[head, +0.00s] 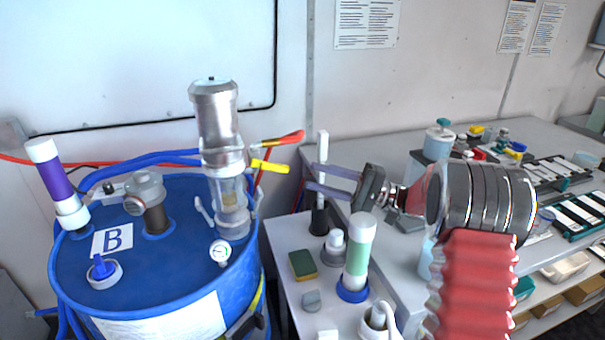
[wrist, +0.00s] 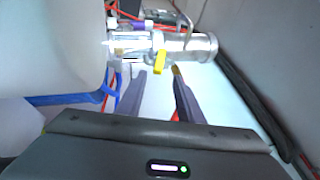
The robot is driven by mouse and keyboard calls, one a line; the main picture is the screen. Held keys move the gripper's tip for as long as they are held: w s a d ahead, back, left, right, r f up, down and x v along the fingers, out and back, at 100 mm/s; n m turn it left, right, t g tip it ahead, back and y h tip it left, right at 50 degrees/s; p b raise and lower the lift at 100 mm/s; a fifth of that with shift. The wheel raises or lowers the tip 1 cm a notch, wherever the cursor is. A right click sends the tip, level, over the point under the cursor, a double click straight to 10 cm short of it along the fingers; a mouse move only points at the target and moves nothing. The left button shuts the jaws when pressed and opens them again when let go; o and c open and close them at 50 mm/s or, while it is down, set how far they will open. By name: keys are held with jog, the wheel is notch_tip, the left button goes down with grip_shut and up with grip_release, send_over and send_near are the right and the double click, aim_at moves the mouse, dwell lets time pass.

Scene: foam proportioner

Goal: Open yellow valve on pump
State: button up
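The pump (head: 215,115) is a metal and clear cylinder standing upright on the blue barrel in the head view. Its yellow valve handle (head: 270,166) sticks out to the right, below an orange-red handle (head: 285,140). My gripper (head: 308,178) points left at the pump from the right, its two fingers apart and empty, with a small gap to the yellow handle. In the wrist view the pump (wrist: 190,46) lies across the top. The yellow handle (wrist: 160,62) shows just beyond and between the fingertips of my open gripper (wrist: 158,72).
The blue barrel (head: 130,270) carries hoses, a gauge (head: 220,251) and a purple-banded tube (head: 58,182). A grey side table below my gripper holds a green-white tube (head: 358,255) and a sponge (head: 303,264). A wall stands close behind.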

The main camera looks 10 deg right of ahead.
jog(key=v, duration=0.3)
jog(key=shift+d, duration=0.2)
